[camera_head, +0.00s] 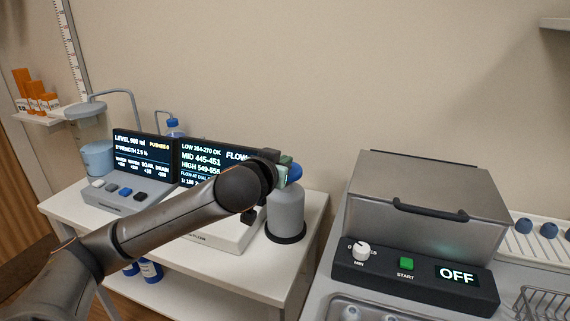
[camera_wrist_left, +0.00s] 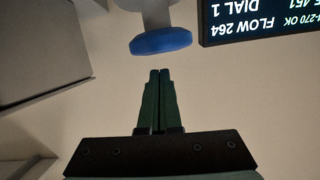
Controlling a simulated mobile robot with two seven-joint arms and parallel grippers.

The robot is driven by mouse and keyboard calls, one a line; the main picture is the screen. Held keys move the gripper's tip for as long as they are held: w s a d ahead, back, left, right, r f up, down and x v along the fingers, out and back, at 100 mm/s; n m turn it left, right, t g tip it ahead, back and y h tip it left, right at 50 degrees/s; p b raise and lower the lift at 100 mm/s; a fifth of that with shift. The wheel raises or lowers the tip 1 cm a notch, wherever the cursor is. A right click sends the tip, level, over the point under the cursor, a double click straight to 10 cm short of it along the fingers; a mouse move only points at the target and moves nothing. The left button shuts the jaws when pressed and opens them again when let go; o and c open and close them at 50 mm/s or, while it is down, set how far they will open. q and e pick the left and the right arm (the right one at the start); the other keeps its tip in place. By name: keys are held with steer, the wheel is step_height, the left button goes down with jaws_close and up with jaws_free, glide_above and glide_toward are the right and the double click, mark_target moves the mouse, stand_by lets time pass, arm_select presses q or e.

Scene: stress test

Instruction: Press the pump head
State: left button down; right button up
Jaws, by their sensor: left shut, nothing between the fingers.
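The grey pump bottle (camera_head: 285,210) stands upright at the right end of the white table, in a black ring. Its blue pump head (camera_head: 294,173) shows beside the fingers of my left gripper (camera_head: 283,168), which partly hide it. In the left wrist view, where the display text is upside down, the blue pump head (camera_wrist_left: 160,41) lies just beyond the tips of my left gripper (camera_wrist_left: 159,72). The green fingers are shut with nothing between them and point toward the head, with a small gap in the picture. My right gripper is not in view.
Two dark displays (camera_head: 147,155) stand on the white table (camera_head: 305,255), left of the bottle. A grey lidded machine (camera_head: 425,195) with a green START button (camera_head: 407,263) and an OFF display stands to the right.

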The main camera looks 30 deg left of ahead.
arm_select(q)
steer(key=v, duration=0.8)
steer(key=shift+s, duration=0.4)
steer(key=shift+f, duration=0.1)
